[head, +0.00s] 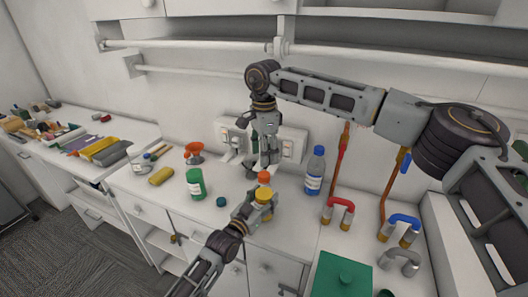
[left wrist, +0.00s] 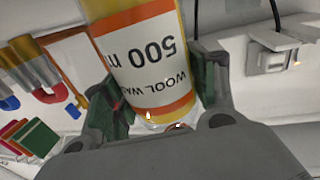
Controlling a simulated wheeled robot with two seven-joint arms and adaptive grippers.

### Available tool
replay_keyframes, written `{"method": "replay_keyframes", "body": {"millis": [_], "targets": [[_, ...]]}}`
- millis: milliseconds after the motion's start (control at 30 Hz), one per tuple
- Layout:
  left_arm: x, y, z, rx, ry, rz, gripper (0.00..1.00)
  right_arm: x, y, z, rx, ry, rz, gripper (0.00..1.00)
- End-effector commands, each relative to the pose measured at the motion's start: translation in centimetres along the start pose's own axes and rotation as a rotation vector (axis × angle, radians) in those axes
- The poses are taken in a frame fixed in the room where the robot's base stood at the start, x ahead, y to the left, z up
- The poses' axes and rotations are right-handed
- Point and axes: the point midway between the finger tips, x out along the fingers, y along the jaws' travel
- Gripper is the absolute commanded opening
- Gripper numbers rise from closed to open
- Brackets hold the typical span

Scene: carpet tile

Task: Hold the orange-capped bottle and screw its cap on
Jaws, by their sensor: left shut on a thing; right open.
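The orange-capped bottle (head: 264,197) is yellow and stands upright at the front of the white counter. In the left wrist view its label (left wrist: 145,50) shows "500" and "WOOL" upside down between yellow and orange bands. My left gripper (head: 256,207) is shut on the bottle's body, with a finger on each side of it. The orange cap (head: 264,178) is at the bottle's top; I cannot tell whether it is seated. My right gripper (head: 264,163) points down just above the cap, open and with nothing visible between its fingers.
A green bottle (head: 195,184) and a small teal cap (head: 221,201) are to the left. A blue bottle (head: 315,171) stands to the right, near red (head: 338,210) and blue (head: 400,228) U-shaped pieces. Wall sockets are behind.

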Motion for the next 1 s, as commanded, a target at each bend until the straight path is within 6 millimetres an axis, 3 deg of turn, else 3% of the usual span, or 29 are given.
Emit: {"method": "replay_keyframes", "body": {"millis": [500,1000], "targets": [[0.00,-0.02,-0.01,0.000,0.000,0.000,0.00,0.00,-0.05,0.02,-0.367,-0.001,-0.002,0.54],[0.00,-0.02,-0.01,0.000,0.000,0.000,0.00,0.00,-0.04,0.02,-0.414,-0.001,-0.002,0.54]]}}
